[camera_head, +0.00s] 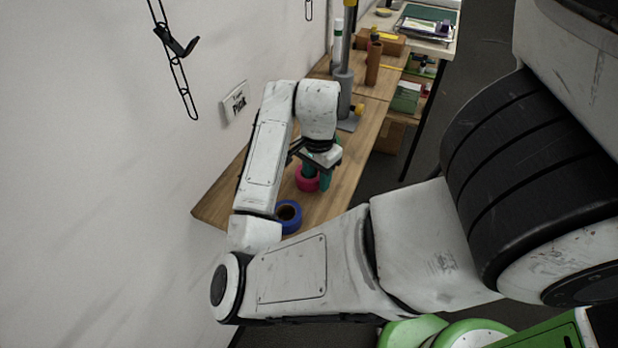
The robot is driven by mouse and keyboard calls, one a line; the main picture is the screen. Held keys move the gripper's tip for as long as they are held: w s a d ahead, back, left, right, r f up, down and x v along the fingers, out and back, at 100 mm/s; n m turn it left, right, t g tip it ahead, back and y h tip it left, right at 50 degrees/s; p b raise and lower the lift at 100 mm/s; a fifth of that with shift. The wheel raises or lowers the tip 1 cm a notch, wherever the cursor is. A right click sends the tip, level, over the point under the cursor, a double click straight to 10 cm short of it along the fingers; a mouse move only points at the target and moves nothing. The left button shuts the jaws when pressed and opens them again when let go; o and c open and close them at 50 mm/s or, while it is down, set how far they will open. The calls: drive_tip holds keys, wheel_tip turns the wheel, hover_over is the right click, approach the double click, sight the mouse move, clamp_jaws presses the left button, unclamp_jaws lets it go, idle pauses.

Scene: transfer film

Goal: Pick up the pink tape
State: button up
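The pink tape (302,185) is a roll lying on the near part of the wooden bench. My gripper (318,175) is over it, pointing down, with teal fingers. One finger appears to reach into the roll's hole and the other stands at its right side. The wrist hides part of the fingers and the far side of the roll. Whether the fingers press on the tape wall is too small to tell. The roll appears to rest on the bench.
A blue tape roll (290,221) lies just nearer on the bench (334,207). A grey stand (346,105) is behind the gripper, with boxes and a brown cylinder (374,65) farther back. The white wall (110,190) is close on the left.

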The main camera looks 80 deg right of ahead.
drive_tip(key=shift+f, duration=0.4)
clamp_jaws()
